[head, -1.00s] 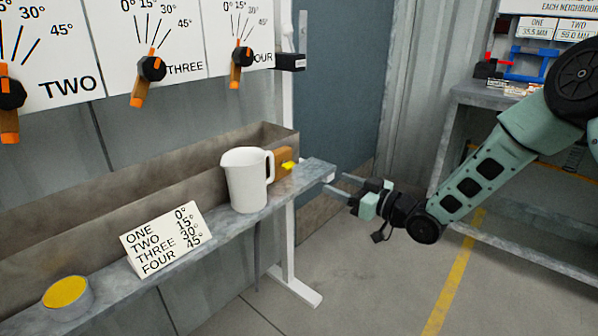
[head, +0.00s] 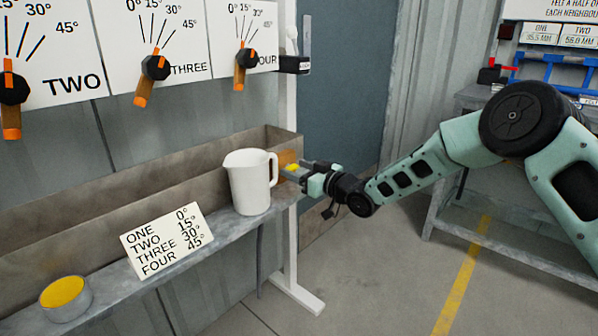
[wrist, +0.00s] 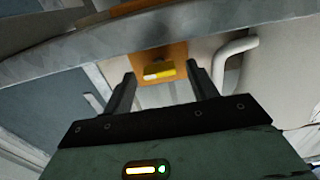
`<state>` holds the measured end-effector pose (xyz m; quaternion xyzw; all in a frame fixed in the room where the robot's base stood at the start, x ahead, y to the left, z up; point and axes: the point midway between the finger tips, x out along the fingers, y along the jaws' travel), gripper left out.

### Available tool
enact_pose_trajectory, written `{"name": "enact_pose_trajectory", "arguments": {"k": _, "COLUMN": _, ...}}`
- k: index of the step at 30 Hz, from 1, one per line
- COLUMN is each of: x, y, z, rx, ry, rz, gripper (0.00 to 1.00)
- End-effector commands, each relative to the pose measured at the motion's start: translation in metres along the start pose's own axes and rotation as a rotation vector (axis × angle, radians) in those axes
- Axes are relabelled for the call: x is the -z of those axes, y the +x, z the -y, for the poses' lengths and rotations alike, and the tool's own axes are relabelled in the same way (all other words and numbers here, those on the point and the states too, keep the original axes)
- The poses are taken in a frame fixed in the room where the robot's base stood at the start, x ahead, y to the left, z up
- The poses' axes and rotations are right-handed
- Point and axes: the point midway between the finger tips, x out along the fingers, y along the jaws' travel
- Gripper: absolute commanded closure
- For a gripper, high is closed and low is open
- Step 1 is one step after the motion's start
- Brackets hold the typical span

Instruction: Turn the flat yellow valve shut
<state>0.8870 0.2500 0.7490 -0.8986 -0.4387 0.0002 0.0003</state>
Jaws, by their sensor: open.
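The flat yellow valve handle (head: 292,168) sits on an orange-brown block (head: 287,158) at the right end of the trough, just right of the white jug. In the wrist view the yellow handle (wrist: 158,72) shows against the orange block (wrist: 150,55), between and beyond my fingertips. My gripper (head: 293,170) is at the handle in the head view, and its fingers partly cover it. In the wrist view my gripper (wrist: 164,80) is open, one finger on each side of the handle. I cannot tell whether either finger touches it.
A white jug (head: 249,182) stands on the shelf (head: 215,218) close left of the valve. An angle card (head: 163,240) and a round tin with yellow contents (head: 64,293) are further left. Dial plates with orange-handled knobs (head: 155,67) hang above.

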Motion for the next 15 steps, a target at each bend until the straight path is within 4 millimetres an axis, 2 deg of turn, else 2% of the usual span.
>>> {"name": "enact_pose_trajectory", "arguments": {"k": 5, "x": 0.0, "y": 0.0, "z": 0.0001, "rx": 0.0, "ry": 0.0, "rz": 0.0, "gripper": 0.42}}
{"name": "enact_pose_trajectory", "arguments": {"k": 8, "x": -0.0001, "y": -0.0002, "z": 0.0, "rx": 0.0, "ry": 0.0, "rz": 0.0, "gripper": 0.64}}
{"name": "enact_pose_trajectory", "arguments": {"k": 10, "x": -0.0001, "y": -0.0002, "z": 0.0, "rx": 0.0, "ry": 0.0, "rz": 0.0, "gripper": 0.84}}
{"name": "enact_pose_trajectory", "arguments": {"k": 11, "x": -0.0001, "y": -0.0002, "z": 0.0, "rx": 0.0, "ry": 0.0, "rz": 0.0, "gripper": 0.87}}
{"name": "enact_pose_trajectory", "arguments": {"k": 15, "x": -0.0002, "y": -0.0003, "z": 0.0001, "rx": 0.0, "ry": -0.002, "rz": 0.0, "gripper": 0.86}}
